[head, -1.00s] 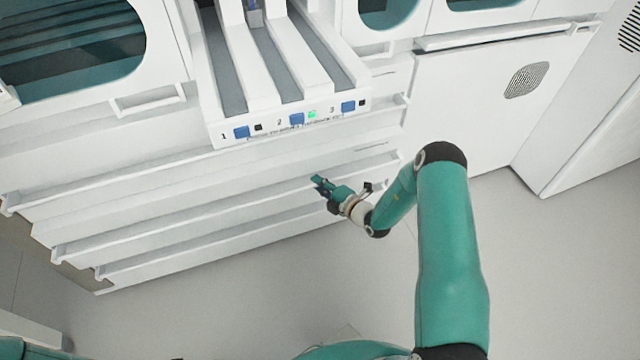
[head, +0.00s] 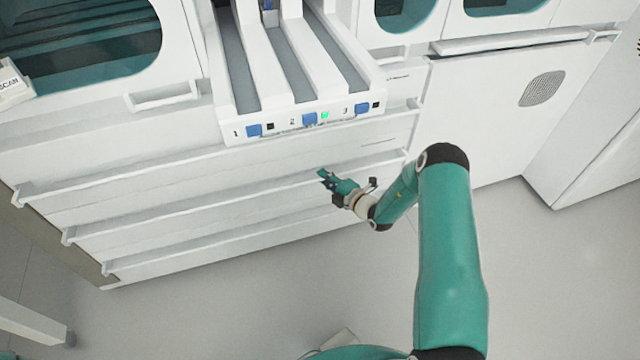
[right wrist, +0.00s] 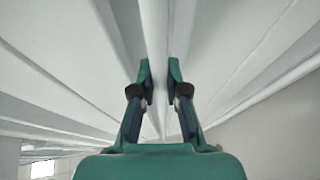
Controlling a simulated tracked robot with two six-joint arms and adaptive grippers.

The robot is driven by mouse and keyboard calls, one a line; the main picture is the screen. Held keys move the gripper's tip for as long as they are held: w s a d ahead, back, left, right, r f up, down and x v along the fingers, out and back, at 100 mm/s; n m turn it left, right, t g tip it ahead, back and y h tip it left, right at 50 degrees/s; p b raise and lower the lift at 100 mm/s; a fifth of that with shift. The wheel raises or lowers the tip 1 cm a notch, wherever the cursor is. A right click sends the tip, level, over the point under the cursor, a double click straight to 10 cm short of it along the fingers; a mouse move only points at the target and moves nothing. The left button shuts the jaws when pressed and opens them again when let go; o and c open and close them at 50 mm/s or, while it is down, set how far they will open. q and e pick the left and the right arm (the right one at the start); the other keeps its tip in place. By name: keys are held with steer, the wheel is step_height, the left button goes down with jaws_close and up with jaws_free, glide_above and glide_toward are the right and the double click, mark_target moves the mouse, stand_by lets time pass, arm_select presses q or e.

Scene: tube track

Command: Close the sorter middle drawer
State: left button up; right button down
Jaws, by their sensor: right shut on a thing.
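The white sorter (head: 120,205) has stacked drawer fronts with long ledge handles. The middle drawer handle (head: 200,204) lies between the upper handle (head: 200,153) and the lower handle (head: 220,234). The middle front looks about in line with its neighbours; I cannot tell whether a small gap is left. My right gripper (head: 324,176) is shut on the middle drawer handle, toward its right part. In the right wrist view, my right gripper (right wrist: 160,75) has its two fingers on either side of the thin white handle edge (right wrist: 155,40). My left gripper is out of view.
A three-lane tube track (head: 300,123) with blue parts and a green light overhangs above the drawers. A white cabinet with a round grille (head: 541,89) stands at the right. Grey floor (head: 300,285) is clear before the drawers. A white leg (head: 35,325) stands at lower left.

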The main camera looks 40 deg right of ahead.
steer(key=shift+w+d, duration=0.1)
steer(key=c, duration=1.5)
jaws_free()
steer(key=shift+o, duration=0.3)
steer(key=shift+w+f, duration=0.15)
steer(key=shift+s, duration=0.25)
steer(key=s+d+r, duration=0.1)
steer(key=s+r, duration=0.1)
steer(key=s, duration=0.9)
steer(key=shift+s, duration=0.25)
steer(key=shift+r, duration=0.1)
